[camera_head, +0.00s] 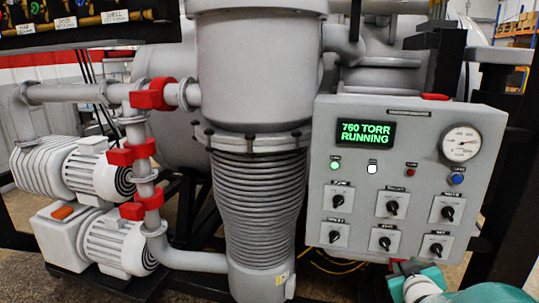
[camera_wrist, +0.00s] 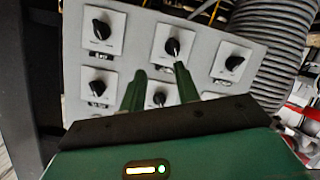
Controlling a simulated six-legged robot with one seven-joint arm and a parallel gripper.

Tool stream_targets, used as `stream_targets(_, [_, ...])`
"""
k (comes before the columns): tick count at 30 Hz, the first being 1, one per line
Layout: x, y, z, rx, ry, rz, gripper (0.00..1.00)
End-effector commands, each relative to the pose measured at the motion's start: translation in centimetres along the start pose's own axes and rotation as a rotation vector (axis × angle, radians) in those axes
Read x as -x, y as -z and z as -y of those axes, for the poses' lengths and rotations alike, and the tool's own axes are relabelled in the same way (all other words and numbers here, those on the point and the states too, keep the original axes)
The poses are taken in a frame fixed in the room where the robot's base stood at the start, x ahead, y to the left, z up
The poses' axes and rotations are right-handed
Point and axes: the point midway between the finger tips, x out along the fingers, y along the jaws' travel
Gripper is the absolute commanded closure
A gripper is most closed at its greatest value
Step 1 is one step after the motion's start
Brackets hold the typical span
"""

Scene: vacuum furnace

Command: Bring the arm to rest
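My gripper (camera_wrist: 160,70) shows in the wrist view as two green fingers with a gap between them, so it is open, and nothing is held. Its fingers point toward the grey control panel (camera_wrist: 208,38), and the right fingertip appears just below the upper middle knob (camera_wrist: 172,46). I cannot tell whether it touches the knob. Another knob (camera_wrist: 158,97) shows between the fingers. In the head view my arm (camera_head: 425,285) is at the lower right, just below the control panel (camera_head: 325,130); the fingers cannot be made out there.
The panel has a lit display (camera_head: 365,133) reading "760 TORR RUNNING", a gauge (camera_head: 461,143), a blue button (camera_head: 457,179) and several black knobs. A ribbed bellows column (camera_head: 258,195) stands left of it. Pumps (camera_head: 100,170) and pipes with red clamps are farther left.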

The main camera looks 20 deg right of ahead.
Motion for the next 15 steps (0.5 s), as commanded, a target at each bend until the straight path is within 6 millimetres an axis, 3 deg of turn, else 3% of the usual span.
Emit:
stream_targets(1, [0.7, 1.7, 1.7, -0.010, 0.028, 0.022, 0.68])
stream_targets(8, [6.1, 5.4, 9.3, -0.081, 0.179, 0.206, 0.68])
stream_targets(15, [15.8, 7.0, 17.0, -0.112, 0.395, 0.415, 0.68])
